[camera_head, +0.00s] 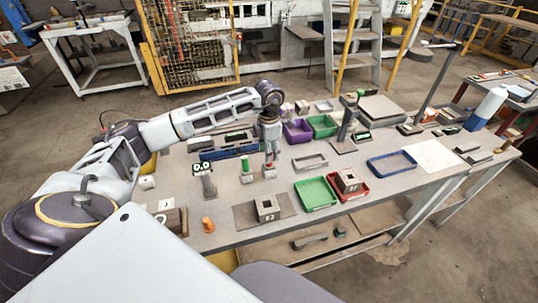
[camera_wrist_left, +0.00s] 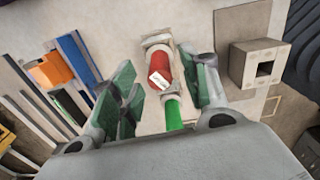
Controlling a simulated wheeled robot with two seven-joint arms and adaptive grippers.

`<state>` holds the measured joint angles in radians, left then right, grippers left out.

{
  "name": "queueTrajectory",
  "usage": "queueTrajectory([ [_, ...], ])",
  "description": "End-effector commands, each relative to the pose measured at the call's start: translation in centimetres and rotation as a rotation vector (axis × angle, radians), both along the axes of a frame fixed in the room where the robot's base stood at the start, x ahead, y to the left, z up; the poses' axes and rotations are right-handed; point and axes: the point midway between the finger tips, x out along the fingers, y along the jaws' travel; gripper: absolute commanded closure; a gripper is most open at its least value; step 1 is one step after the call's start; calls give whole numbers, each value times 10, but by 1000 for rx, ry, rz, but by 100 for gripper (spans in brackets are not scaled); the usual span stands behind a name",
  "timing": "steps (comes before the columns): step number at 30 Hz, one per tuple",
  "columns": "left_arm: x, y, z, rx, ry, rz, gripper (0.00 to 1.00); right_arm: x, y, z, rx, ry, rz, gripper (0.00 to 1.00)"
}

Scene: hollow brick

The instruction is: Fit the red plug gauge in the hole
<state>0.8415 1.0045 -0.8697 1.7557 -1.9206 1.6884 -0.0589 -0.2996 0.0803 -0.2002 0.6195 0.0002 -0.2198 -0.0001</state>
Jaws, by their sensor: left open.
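My left gripper (camera_head: 270,163) points down over the middle of the table, its fingers open. In the left wrist view its green-padded fingers (camera_wrist_left: 163,92) stand on either side of the red plug gauge (camera_wrist_left: 160,68), with gaps between. The gauge is a red cylinder with a white label, at a grey stand (camera_wrist_left: 157,41). A green gauge (camera_wrist_left: 173,114) shows just below it in that view, and in the head view a green gauge (camera_head: 245,164) stands left of my gripper. A grey hollow brick (camera_head: 267,209) with a square hole sits on a plate nearer me; it also shows in the wrist view (camera_wrist_left: 250,72). My right gripper is out of view.
A dark display stand (camera_head: 207,180) and orange piece (camera_head: 208,224) are at left. Purple (camera_head: 298,131) and green bins stand behind.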

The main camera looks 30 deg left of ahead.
Motion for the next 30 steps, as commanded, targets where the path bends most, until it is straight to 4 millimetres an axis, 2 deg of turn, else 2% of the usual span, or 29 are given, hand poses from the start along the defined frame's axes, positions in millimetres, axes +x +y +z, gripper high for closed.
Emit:
queueTrajectory([
  [12,1,0,63,-1,-4,-1,54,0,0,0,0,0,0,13],
  [18,1,0,86,0,-2,-1,54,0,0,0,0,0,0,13],
  [24,1,0,96,0,-2,0,54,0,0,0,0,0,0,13],
  [30,0,0,96,0,-1,0,54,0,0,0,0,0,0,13],
])
